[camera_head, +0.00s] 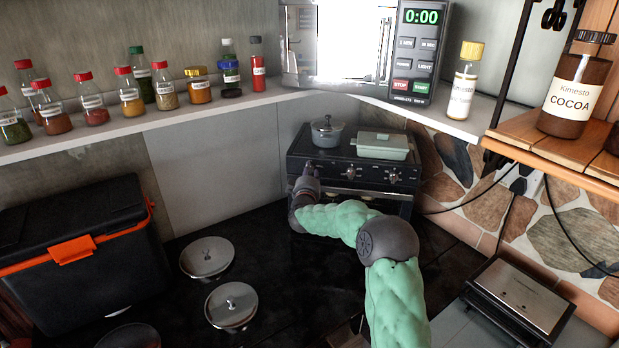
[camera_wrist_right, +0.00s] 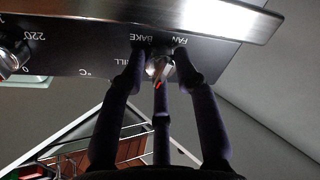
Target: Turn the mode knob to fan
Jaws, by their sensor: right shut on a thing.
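The oven (camera_head: 335,150) is a small dark countertop unit with a row of knobs on its front. The mode knob (camera_wrist_right: 160,70) is a small metal knob with a red mark. It shows in the right wrist view under upside-down labels that read BAKE, FA-, and part of GRILL. My right gripper (camera_head: 307,172) reaches the oven's left end in the head view and hides the knob there. In the wrist view its dark fingers (camera_wrist_right: 160,72) are closed around the knob. Which label the knob points to I cannot tell. My left gripper is out of view.
A grey pot (camera_head: 327,131) and a pale green lidded dish (camera_head: 382,145) stand on the oven. Another knob (camera_wrist_right: 10,62) is at the wrist view's left. A spice shelf (camera_head: 180,118), a cool box (camera_head: 75,240) and pan lids (camera_head: 207,257) lie left; a grill press (camera_head: 520,300) is right.

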